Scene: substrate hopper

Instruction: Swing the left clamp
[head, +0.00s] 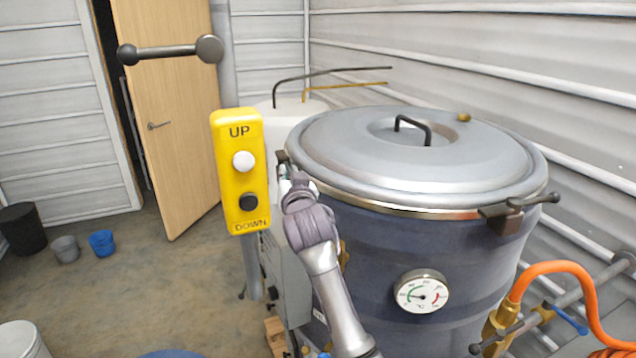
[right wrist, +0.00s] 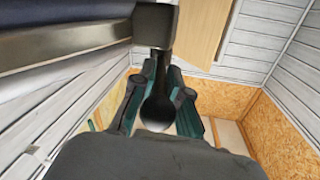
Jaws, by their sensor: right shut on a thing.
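The hopper is a large dark drum (head: 400,255) with a grey domed lid (head: 410,160) lying on its rim. The left clamp (head: 281,157) is a small dark block at the rim's left side, mostly hidden behind my right arm and gripper in the head view. In the right wrist view the left clamp's dark block (right wrist: 155,28) sits at the rim, and its black ball-ended handle (right wrist: 157,108) is between my fingers. My right gripper (head: 286,184), also in the right wrist view (right wrist: 160,90), is shut on that handle. My left gripper is not in view.
A right clamp (head: 510,212) with a ball-ended handle sits on the rim. A yellow UP/DOWN control box (head: 240,170) hangs close left of my right gripper. A dial gauge (head: 422,291) and orange hose (head: 570,275) are at the front and right.

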